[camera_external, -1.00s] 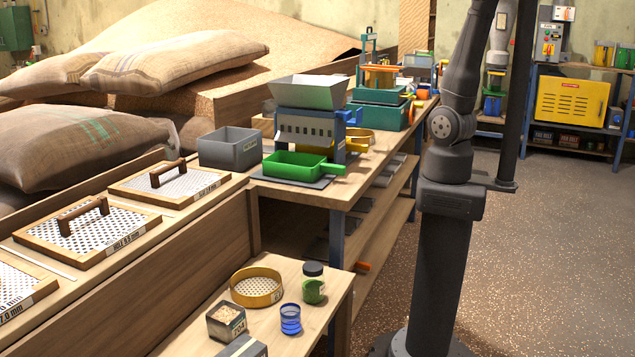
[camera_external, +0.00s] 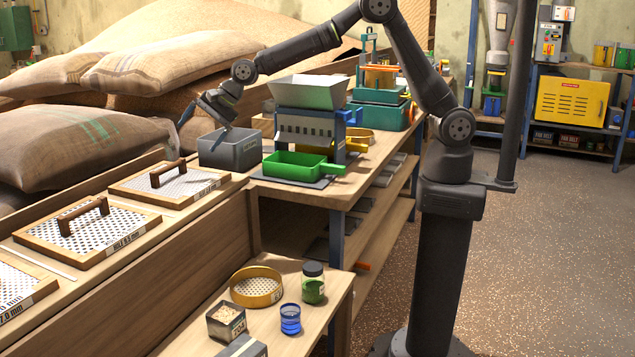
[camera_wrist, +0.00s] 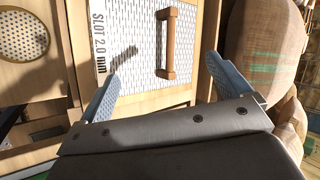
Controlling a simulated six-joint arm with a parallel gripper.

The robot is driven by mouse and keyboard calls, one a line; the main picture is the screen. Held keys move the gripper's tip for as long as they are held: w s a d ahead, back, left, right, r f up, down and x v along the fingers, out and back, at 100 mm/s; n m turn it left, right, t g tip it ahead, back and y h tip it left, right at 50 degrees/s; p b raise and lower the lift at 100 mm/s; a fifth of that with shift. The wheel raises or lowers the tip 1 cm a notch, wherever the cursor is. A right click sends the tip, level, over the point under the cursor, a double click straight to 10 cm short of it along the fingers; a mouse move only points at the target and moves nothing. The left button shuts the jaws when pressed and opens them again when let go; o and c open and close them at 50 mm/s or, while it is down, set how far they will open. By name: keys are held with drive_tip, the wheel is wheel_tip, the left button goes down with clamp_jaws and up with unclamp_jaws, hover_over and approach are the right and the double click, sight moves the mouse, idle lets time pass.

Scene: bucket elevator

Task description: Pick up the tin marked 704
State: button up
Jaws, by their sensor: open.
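The square tin (camera_external: 226,322) stands on the low bench at the bottom of the external view, with grain inside. Its pale side label seems to read 704, though the print is small. My gripper (camera_external: 205,114) is over the grey bin at the left end of the upper bench, well above and behind the tin. In the wrist view, my gripper (camera_wrist: 162,67) has its two blue-grey fingers wide apart with nothing between them. The tin is not identifiable in the wrist view.
A yellow-rimmed sieve (camera_external: 257,287), a blue cup (camera_external: 290,319) and a green jar (camera_external: 313,283) stand close to the tin. A grey box (camera_external: 243,347) is in front. The grey bin (camera_external: 230,150) and green tray (camera_external: 295,167) are on the upper bench. A handled screen (camera_wrist: 135,45) faces the wrist camera.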

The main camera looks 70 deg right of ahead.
drive_tip(key=s+a+f+m+g, duration=0.2)
drive_tip(key=s+a+f+g, duration=0.1)
drive_tip(key=s+a+f, duration=0.75)
drive_tip(key=m+g, duration=0.3)
drive_tip(key=m, duration=0.1)
hover_over(224, 318)
drive_tip(key=s+a, duration=0.2)
drive_tip(key=s, duration=0.2)
wheel_tip(224, 318, down, 22)
drive_tip(key=f, duration=0.1)
drive_tip(key=shift+d+x, duration=0.15)
drive_tip(key=shift+x, duration=1.35)
drive_tip(key=shift+d+x, duration=0.1)
drive_tip(key=shift+x, duration=1.4)
drive_tip(key=shift+w+f, duration=0.1)
drive_tip(key=shift+w, duration=0.1)
drive_tip(key=shift+c, duration=0.2)
drive_tip(key=c, duration=1.2)
